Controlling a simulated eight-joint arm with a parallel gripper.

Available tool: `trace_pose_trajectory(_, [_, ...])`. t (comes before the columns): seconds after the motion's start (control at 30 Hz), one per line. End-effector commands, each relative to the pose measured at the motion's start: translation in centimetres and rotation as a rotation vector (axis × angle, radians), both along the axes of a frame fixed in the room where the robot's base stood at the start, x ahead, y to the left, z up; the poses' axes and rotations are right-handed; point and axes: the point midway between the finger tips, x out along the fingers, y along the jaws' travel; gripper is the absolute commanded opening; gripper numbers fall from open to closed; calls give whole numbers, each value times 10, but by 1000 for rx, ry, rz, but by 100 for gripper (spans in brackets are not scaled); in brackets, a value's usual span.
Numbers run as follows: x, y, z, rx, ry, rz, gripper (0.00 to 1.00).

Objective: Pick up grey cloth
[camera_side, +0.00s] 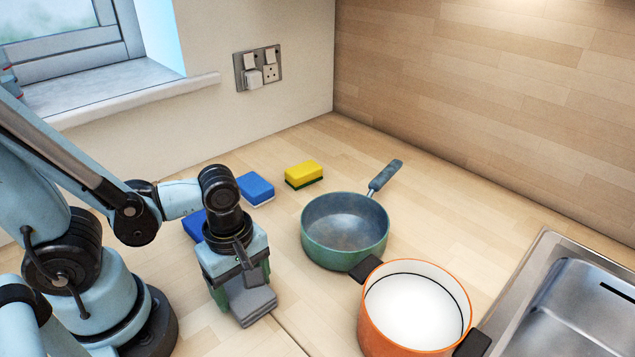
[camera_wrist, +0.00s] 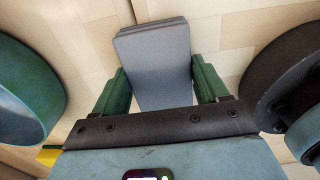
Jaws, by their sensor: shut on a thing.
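The grey cloth (camera_side: 252,303) is a folded, flat grey pad under my gripper (camera_side: 243,283) at the front of the worktop. In the wrist view the cloth (camera_wrist: 155,60) lies between the two green fingers of my gripper (camera_wrist: 155,85). The fingers are shut on its sides. Its far end sticks out past the fingertips. I cannot tell whether the cloth touches the worktop.
A green pan (camera_side: 345,232) stands to the right, with an orange pot (camera_side: 415,310) in front of it. A blue sponge (camera_side: 256,189) and a yellow sponge (camera_side: 304,174) lie behind. A steel sink (camera_side: 590,300) is at the right.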

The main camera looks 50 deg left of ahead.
Motion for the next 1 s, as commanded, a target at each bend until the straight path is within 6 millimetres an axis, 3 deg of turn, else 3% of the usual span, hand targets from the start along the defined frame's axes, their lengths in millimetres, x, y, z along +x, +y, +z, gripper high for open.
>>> trace_pose_trajectory(0.27, [0, 0, 11, 1, 0, 0, 44])
trace_pose_trajectory(0.57, [-1, 0, 38, 3, 1, 1, 44])
trace_pose_trajectory(1.0, [-46, -42, 75, 3, 1, -10, 44])
